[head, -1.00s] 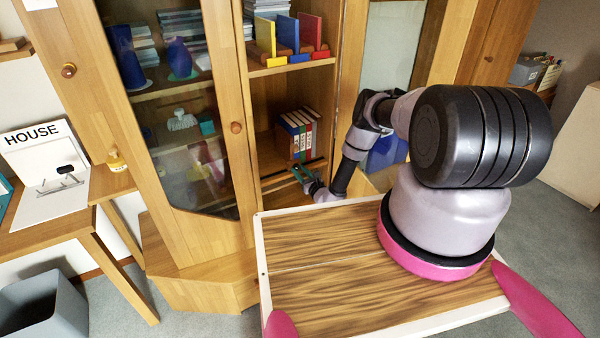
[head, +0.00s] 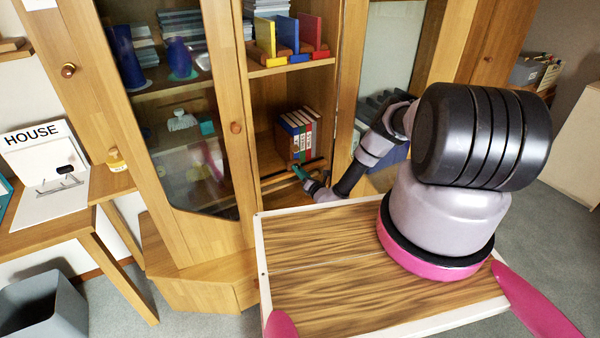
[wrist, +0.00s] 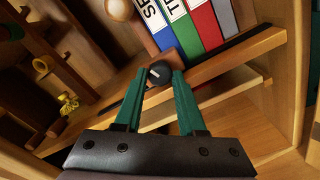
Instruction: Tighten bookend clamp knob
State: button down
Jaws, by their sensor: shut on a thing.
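The dark clamp knob (wrist: 160,73) has a pale line on its face and sits in front of a wooden rail (wrist: 215,67), at the foot of a row of books. In the wrist view my gripper (wrist: 158,78) has its green fingers on either side of the knob, shut on it. In the head view my gripper (head: 300,172) reaches into the open cabinet bay, just below the books (head: 297,133). The knob is too small to make out there.
A glass-fronted cabinet door (head: 237,170) stands left of the bay. A round wooden knob (wrist: 118,9) is at the top of the wrist view. Coloured bookends and books (head: 290,45) fill the shelf above.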

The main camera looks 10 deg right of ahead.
dwell(0.4)
jog(key=c, duration=0.8)
grip_release()
jog(key=shift+o, duration=0.2)
jog(key=shift+s, duration=0.15)
jog(key=v, duration=1)
jog(key=shift+s, duration=0.3)
jog(key=shift+o, duration=0.3)
jog(key=shift+d, duration=0.15)
